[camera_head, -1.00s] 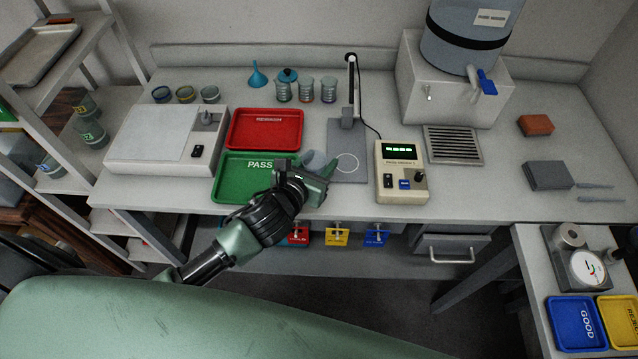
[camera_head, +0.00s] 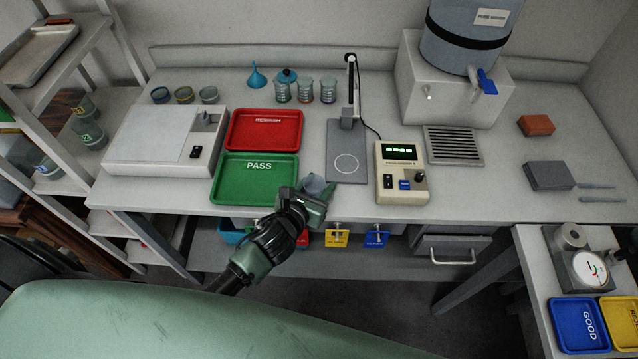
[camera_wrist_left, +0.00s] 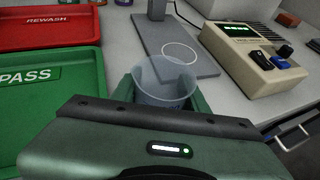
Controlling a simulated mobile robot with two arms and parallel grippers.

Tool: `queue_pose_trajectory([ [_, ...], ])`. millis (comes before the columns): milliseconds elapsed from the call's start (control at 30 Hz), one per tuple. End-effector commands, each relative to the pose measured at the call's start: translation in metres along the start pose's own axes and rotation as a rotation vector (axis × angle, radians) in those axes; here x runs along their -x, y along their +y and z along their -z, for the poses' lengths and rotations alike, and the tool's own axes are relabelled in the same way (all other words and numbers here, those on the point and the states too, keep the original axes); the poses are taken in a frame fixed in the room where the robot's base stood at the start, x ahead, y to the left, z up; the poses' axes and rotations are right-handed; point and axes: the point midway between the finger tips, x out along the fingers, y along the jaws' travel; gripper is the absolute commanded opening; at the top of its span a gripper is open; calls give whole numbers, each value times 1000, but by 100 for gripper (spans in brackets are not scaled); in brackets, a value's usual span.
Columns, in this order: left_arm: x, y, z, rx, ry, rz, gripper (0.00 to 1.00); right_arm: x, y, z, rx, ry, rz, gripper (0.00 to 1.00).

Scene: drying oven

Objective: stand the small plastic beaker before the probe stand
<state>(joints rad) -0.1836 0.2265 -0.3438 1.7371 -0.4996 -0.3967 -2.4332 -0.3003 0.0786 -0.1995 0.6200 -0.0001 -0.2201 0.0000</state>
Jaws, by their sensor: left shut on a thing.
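The small plastic beaker (camera_wrist_left: 165,82) is translucent and shows upright between the fingers of my left gripper (camera_wrist_left: 160,95) in the left wrist view. In the head view the beaker (camera_head: 313,183) is partly hidden by my left gripper (camera_head: 322,190), which is shut on it at the front edge of the bench. The probe stand (camera_head: 347,140) has a grey base plate with a white ring and an upright post; it stands behind the beaker, apart from it. Whether the beaker touches the bench I cannot tell. My right gripper is not in view.
The green PASS tray (camera_head: 255,180) lies left of the gripper, with the red REWASH tray (camera_head: 264,130) behind it. The beige meter (camera_head: 402,172) stands right of the probe stand. A strip of bare bench lies before the stand's plate.

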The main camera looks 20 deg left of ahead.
Motion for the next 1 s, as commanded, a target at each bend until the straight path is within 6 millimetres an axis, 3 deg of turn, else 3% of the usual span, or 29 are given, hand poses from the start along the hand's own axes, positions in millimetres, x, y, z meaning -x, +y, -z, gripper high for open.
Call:
queue_pose_trajectory([
  [33, -1, 0, 2, -1, 0, 0, 2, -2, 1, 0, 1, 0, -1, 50],
  [67, -1, 0, 1, -1, 0, 0, 52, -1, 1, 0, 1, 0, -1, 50],
  [100, -1, 0, 1, -1, 0, 0, 63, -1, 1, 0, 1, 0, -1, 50],
  [133, -1, 0, 1, 0, 0, 0, 66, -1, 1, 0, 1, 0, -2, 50],
  [567, 8, 0, 0, 0, 2, 0, 66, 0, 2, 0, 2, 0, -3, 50],
  [1000, 96, 0, 0, -1, 2, 1, 66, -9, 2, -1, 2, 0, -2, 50],
])
